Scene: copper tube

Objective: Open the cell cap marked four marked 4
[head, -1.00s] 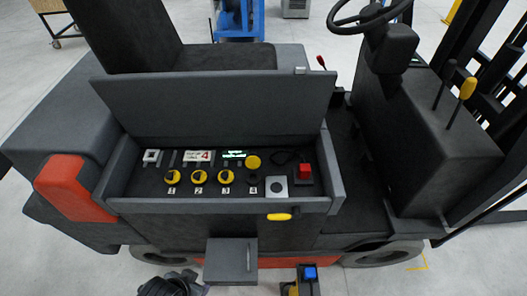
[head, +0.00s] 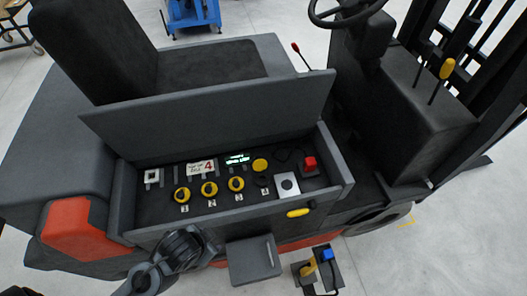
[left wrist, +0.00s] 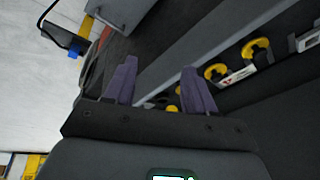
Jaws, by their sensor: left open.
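The open battery box (head: 330,185) holds a row of numbered cells. Yellow-ringed caps sit over cell 1 (head: 182,195), cell 2 (head: 209,189) and cell 3 (head: 236,184). At the fourth place, a flat yellow disc (head: 260,165) shows above a dark part; I cannot tell whether the disc is its cap. My left gripper (head: 185,243) is near the box's front wall, at the left, in the head view. In the left wrist view its purple fingers (left wrist: 160,85) are apart and empty, with yellow rings (left wrist: 215,72) beyond them. My right gripper is not in view.
A card with a red 4 (head: 202,168) and a lit green display (head: 237,159) are behind the caps. The raised lid (head: 210,117) stands behind the box. A red button (head: 310,163) is at right. A grey step (head: 253,260) juts out in front.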

